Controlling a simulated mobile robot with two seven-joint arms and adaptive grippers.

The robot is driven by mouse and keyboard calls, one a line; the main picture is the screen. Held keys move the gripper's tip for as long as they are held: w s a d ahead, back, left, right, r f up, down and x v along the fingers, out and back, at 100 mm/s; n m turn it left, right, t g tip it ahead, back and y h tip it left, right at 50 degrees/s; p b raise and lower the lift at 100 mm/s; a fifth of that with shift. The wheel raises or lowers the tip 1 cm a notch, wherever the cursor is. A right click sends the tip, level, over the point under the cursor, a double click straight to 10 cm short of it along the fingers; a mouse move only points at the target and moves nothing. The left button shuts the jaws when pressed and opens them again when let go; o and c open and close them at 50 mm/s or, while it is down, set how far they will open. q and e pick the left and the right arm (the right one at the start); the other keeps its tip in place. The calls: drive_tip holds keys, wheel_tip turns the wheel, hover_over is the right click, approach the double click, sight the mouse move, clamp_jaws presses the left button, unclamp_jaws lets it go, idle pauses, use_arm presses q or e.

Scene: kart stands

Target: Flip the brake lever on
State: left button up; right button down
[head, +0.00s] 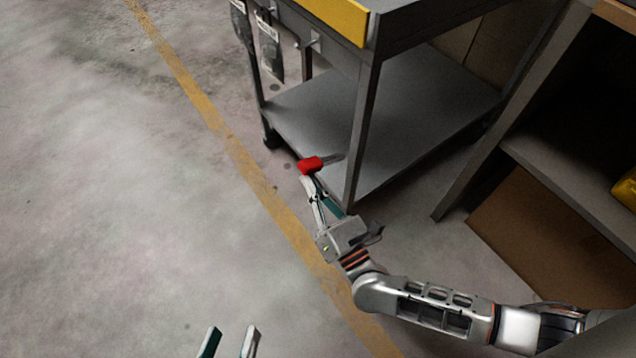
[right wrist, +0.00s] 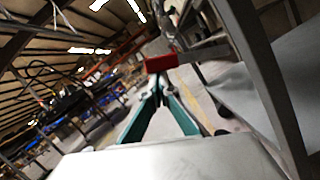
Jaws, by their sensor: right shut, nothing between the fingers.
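The brake lever has a red end (head: 311,165) on a short grey bar that runs to the lower shelf level of the grey kart (head: 361,120). In the right wrist view the red end (right wrist: 160,63) lies just past my fingertips, with its bar going right. My right gripper (head: 310,181) is shut and empty, its tips right at the near side of the red end; I cannot tell whether they touch. Its closed fingers also show in the wrist view (right wrist: 160,84). My left gripper (head: 231,340) shows only its two fingertips at the bottom edge, spread apart and empty.
A kart leg (head: 363,150) stands just right of the lever. A second rack (head: 560,180) with a brown board (head: 560,250) stands at the right. A yellow line (head: 232,145) crosses the floor. The floor to the left is clear.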

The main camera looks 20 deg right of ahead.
sight(318, 165)
drive_tip(key=r+m, duration=0.2)
drive_tip(key=r+m+h, duration=0.1)
drive_tip(key=shift+w+d+r+m, duration=0.1)
drive_tip(key=shift+d+m, duration=0.2)
drive_tip(key=shift+m, duration=0.1)
drive_tip(key=shift+w+d+r, duration=0.1)
drive_tip(key=shift+d+r, duration=0.15)
drive_tip(key=shift+r, duration=0.25)
drive_tip(key=shift+w+d+r, duration=0.1)
drive_tip(key=shift+d+r, duration=0.15)
drive_tip(key=shift+r, duration=0.25)
use_arm(q)
drive_tip(key=shift+w+a, duration=0.1)
use_arm(e)
drive_tip(key=shift+r, duration=0.15)
drive_tip(key=shift+w+d+r, duration=0.1)
drive_tip(key=shift+d+r, duration=0.05)
